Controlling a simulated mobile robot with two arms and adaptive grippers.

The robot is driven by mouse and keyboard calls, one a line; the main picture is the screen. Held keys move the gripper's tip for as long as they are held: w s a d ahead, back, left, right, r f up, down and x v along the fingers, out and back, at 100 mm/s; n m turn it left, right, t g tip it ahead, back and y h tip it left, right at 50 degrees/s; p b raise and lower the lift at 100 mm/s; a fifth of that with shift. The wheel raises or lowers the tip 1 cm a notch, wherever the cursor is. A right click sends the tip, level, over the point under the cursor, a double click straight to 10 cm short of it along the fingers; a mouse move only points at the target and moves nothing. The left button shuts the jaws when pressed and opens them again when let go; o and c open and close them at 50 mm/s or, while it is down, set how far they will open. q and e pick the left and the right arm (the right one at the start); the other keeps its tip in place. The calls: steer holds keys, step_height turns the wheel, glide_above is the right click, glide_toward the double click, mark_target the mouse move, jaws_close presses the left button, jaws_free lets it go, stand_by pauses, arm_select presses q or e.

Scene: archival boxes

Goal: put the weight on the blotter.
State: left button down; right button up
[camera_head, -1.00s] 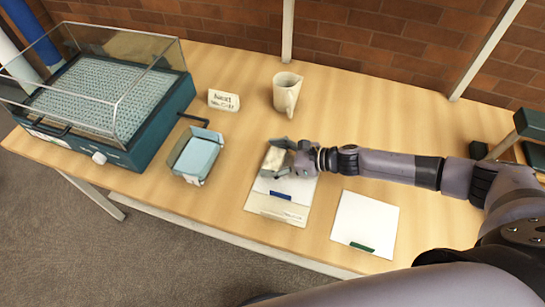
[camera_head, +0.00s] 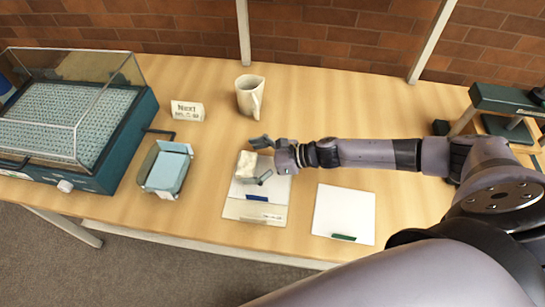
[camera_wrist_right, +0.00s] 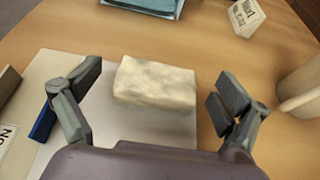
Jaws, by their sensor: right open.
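The weight appears to be a pale, marbled block (camera_head: 247,167), also in the right wrist view (camera_wrist_right: 155,83). It rests at the far end of a white sheet with a blue tab (camera_head: 240,190), likely a blotter; it reaches the sheet's edge. A second white sheet with a green tab (camera_head: 344,212) lies to the right and is bare. My right gripper (camera_head: 263,160) is open, its fingers spread on either side of the block with gaps visible in the right wrist view (camera_wrist_right: 155,92). My left gripper is out of view.
A white mug (camera_head: 249,98) stands beyond the gripper. A blue-lined tray (camera_head: 166,170), a name card (camera_head: 187,111) and a teal machine with a clear cover (camera_head: 125,150) are left. A green press-like stand (camera_head: 500,98) is at right.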

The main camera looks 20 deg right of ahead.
steer(key=b+v, duration=0.2)
steer(key=v, duration=0.7)
steer(key=shift+s+f, duration=0.1)
steer(key=shift+s+d+r, duration=0.15)
steer(key=shift+d+r, duration=0.1)
steer(key=shift+d, duration=0.05)
